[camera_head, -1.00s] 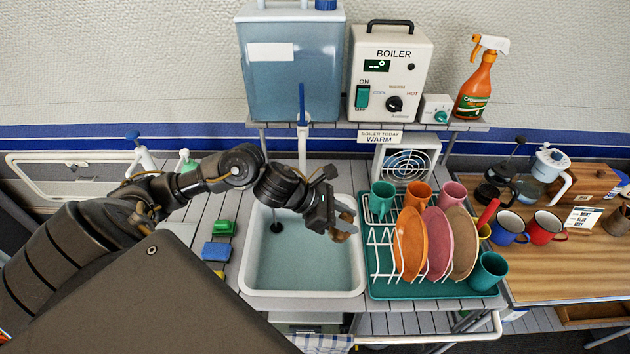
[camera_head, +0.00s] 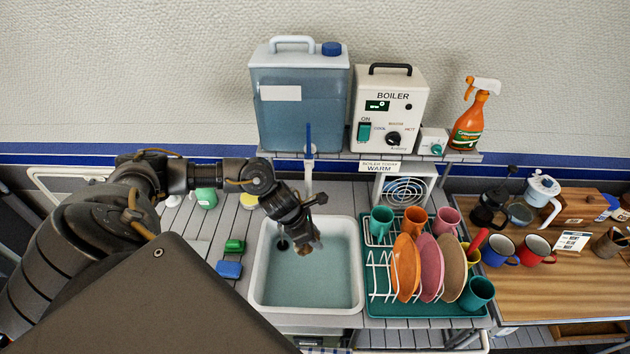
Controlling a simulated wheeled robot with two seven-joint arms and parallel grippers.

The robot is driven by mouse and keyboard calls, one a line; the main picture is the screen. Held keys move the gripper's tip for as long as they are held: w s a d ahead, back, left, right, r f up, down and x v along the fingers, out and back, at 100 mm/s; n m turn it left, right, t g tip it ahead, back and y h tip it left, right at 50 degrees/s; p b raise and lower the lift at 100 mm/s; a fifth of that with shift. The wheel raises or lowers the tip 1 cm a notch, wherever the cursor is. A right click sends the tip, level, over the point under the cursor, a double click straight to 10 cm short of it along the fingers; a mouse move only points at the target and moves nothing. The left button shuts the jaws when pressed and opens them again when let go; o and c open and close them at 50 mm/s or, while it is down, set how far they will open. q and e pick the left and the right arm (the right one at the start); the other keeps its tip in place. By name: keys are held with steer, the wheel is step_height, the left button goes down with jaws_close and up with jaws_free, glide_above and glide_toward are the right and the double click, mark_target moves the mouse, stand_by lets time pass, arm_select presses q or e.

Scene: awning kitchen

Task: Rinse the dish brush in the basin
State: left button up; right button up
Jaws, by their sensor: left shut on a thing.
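The white-rimmed basin (camera_head: 256,290) is sunk in the slatted counter, and its inside looks pale blue-green, like water. My left gripper (camera_head: 302,232) points down over the back middle of the basin, in front of the tap (camera_head: 308,165). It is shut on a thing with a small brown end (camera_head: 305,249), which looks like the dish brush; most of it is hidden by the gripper. I cannot tell whether the brown end touches the water. My right gripper is out of view.
Right of the basin stands a teal dish rack (camera_head: 378,307) with plates and mugs. Left lie a green block (camera_head: 234,246) and a blue sponge (camera_head: 229,270). Behind, a shelf carries a water tank (camera_head: 300,115), the boiler (camera_head: 388,110) and an orange spray bottle (camera_head: 470,120).

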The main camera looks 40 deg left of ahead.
arm_select(q)
step_height(320, 180, down, 14)
steer(key=b, duration=0.9)
steer(key=shift+f, duration=0.15)
steer(key=shift+f+b, duration=0.45)
stand_by(0.8)
steer(key=shift+r, duration=0.1)
stand_by(0.8)
steer(key=shift+r+p, duration=5.4)
steer(key=shift+r, duration=2.45)
